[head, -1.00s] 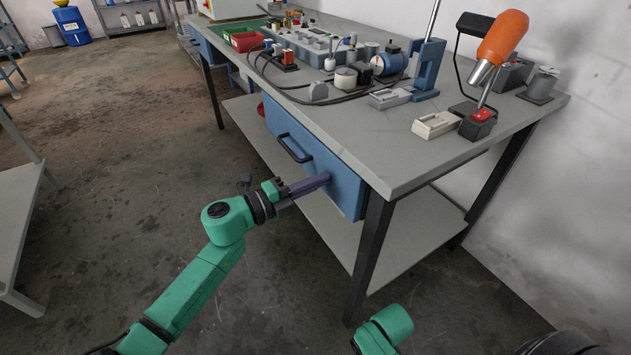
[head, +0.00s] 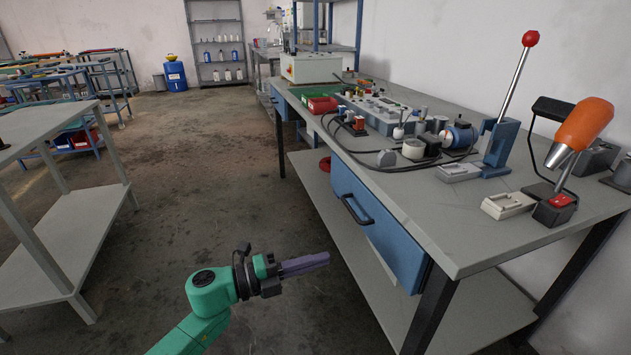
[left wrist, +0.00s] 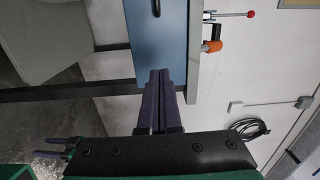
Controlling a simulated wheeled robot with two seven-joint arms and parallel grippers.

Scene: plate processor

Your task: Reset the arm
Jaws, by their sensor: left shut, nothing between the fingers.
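My left gripper (head: 304,264) is at the end of the green left arm, low in the middle of the head view. Its purple fingers are shut with nothing between them and point right, toward the workbench. It hangs in front of the bench's blue drawer (head: 378,234), with a gap between them in the head view. In the left wrist view the closed fingers (left wrist: 158,78) overlap the blue drawer front (left wrist: 158,45), and that view alone does not show the gap. The drawer looks shut, with its black handle (head: 356,210). My right gripper is not in the head view.
A grey table (head: 60,240) stands at the left. The floor between is clear.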

